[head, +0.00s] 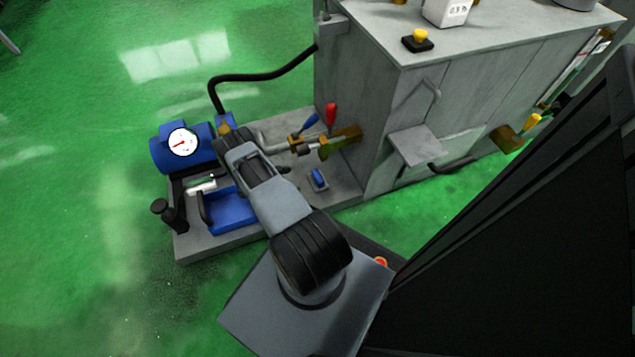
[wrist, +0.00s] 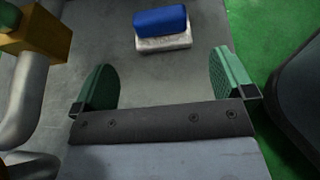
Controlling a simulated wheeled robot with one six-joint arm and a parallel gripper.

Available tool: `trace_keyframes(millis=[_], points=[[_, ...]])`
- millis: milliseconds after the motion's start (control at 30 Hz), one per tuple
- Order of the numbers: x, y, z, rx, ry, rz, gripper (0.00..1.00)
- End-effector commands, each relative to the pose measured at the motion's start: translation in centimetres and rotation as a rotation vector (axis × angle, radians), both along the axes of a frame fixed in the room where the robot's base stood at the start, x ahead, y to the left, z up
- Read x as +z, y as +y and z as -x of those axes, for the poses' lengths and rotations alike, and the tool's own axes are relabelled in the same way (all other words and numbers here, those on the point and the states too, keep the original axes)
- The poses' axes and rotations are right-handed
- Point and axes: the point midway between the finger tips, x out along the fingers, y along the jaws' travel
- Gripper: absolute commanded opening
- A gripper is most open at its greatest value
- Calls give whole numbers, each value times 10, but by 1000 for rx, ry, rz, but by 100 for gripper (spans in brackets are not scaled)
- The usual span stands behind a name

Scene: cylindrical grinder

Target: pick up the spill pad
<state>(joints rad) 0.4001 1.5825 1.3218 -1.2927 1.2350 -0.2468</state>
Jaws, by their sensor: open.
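The spill pad appears to be the small blue block (wrist: 160,20) with a pale speckled layer beneath it, lying flat on the grey base plate. In the head view it shows as a small blue piece (head: 318,177) on the plate, right of my arm. My gripper (wrist: 162,78) is open, with its two green fingers spread wide and nothing between them. The pad lies ahead of the fingertips, roughly centred between them and apart from both. In the head view my gripper is mostly hidden behind my arm.
A pipe with a brass fitting (wrist: 35,32) stands close to the left finger. Valves with a blue and a red handle (head: 331,114) rise behind the pad. The machine cabinet (head: 385,110) stands to the right.

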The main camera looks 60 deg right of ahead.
Motion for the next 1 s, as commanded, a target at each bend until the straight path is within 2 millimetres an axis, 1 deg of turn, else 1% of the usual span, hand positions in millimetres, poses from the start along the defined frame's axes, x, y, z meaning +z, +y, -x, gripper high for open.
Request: trace_keyframes(millis=[33,100,300,567,800,1000], points=[[-7,-8,6,-5,1,-1,100],[-11,-17,12,-5,0,-1,100],[-20,-38,26,-3,0,-1,100],[-26,-49,33,-3,-1,-2,100],[-38,-75,48,-4,-1,-1,100],[-41,-86,55,-2,-1,-2,100]])
